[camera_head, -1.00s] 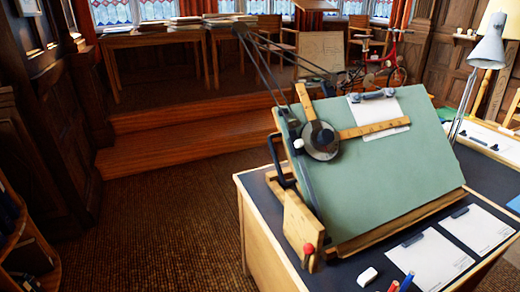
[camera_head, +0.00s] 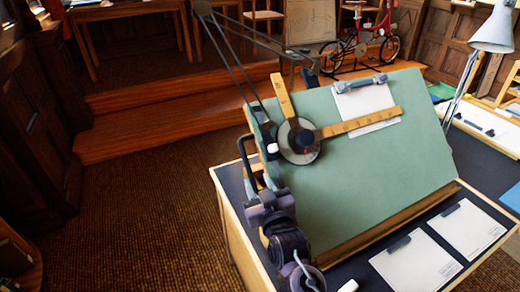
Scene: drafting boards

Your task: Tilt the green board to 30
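The green board (camera_head: 375,165) is a drafting board on a desk, tilted steeply up and back. A wooden ledge (camera_head: 385,228) runs along its lower edge. A drafting arm with a round dial head (camera_head: 299,141) and two wooden rulers (camera_head: 360,122) lies over it. A black curved handle (camera_head: 244,152) is at its left side. My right gripper (camera_head: 268,192) is at the board's lower left edge, over the side mount. My wrist hides its fingers and most of the mount, including the red knob. I cannot tell whether it touches anything. My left gripper is out of view.
White sheets (camera_head: 418,262) with dark clips lie on the desk (camera_head: 482,183) in front of the board. A grey lamp (camera_head: 492,32) stands at the right. A red bicycle (camera_head: 362,42) and wooden steps (camera_head: 165,115) are behind. Carpet (camera_head: 130,215) is clear at left.

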